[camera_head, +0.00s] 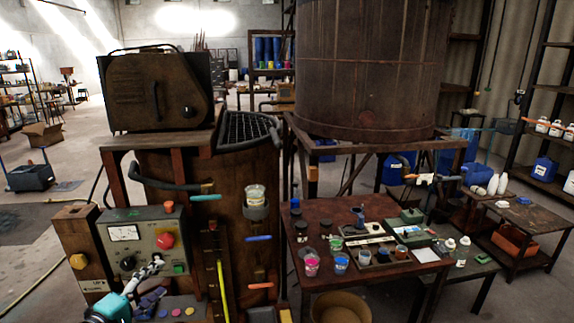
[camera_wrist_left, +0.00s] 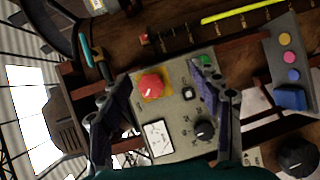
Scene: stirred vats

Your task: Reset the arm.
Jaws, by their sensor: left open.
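My left gripper (camera_head: 154,280) comes in from the lower left in the head view, low in front of a grey control box (camera_head: 150,238). Its two fingers are spread apart with nothing between them. In the left wrist view the open fingers frame the control box (camera_wrist_left: 177,112) face, with its red button (camera_wrist_left: 150,85) on a yellow base, black knob (camera_wrist_left: 204,131) and white dial (camera_wrist_left: 158,138). The red button also shows in the head view (camera_head: 165,241). I cannot tell the exact gap between fingers and box. My right gripper does not show.
A brown table (camera_head: 322,212) with pots, paint cups and small trays stands right of the rusty machine. A large vat (camera_head: 368,70) rises behind it. Open floor (camera_head: 40,255) lies at the left.

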